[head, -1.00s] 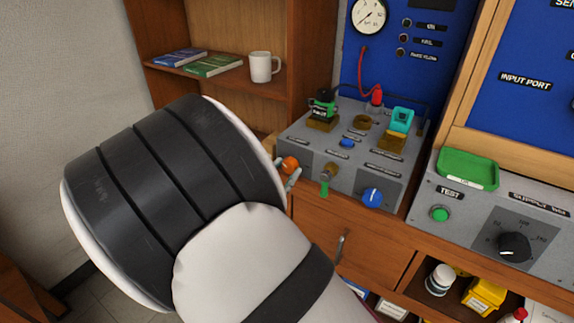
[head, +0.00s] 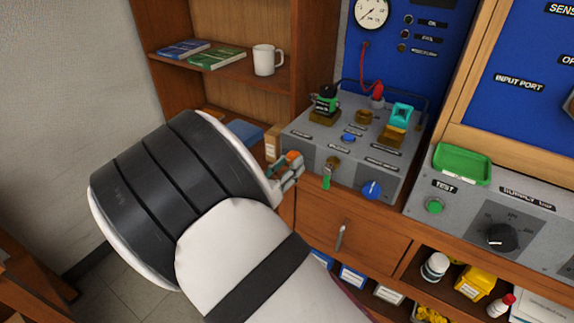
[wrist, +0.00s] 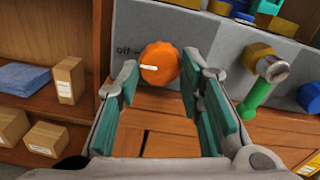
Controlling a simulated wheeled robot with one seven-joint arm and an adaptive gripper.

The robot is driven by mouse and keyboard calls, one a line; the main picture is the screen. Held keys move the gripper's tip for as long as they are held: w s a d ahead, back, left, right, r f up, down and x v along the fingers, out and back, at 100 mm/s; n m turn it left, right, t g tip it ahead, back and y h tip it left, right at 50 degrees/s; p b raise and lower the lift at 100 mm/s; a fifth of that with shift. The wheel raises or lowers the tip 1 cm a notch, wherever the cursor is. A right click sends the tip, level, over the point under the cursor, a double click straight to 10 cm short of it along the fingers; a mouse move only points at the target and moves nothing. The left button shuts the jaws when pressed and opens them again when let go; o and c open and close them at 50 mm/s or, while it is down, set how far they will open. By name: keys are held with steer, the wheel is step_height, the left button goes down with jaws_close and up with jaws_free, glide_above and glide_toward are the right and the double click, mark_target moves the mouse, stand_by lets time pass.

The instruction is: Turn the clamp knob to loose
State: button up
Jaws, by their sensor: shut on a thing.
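The orange knob (wrist: 160,64) is on the left of the grey test box's front face, with a white pointer mark aimed left in the wrist view. A partly readable label is left of it. My gripper (wrist: 160,78) is shut on this knob, one green-padded finger on each side. In the head view, the knob (head: 292,156) shows just above the gripper's fingers (head: 288,171), which partly hide it. No readable label names the clamp knob. A blue knob (head: 372,189) is further right on the same face.
A brass fitting with a green handle (head: 327,181) is just right of my gripper. Green and teal parts (head: 401,116) stand on the box top. A wooden drawer (head: 325,228) is below. Shelves with boxes (wrist: 68,80) are at left.

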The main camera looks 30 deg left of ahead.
steer(key=shift+s+f, duration=0.1)
steer(key=shift+f, duration=0.1)
steer(key=o, duration=1.2)
steer(key=shift+c, duration=0.2)
steer(key=shift+r, duration=0.1)
steer(key=s, duration=1.2)
steer(key=shift+a, duration=0.45)
steer(key=shift+w, duration=0.1)
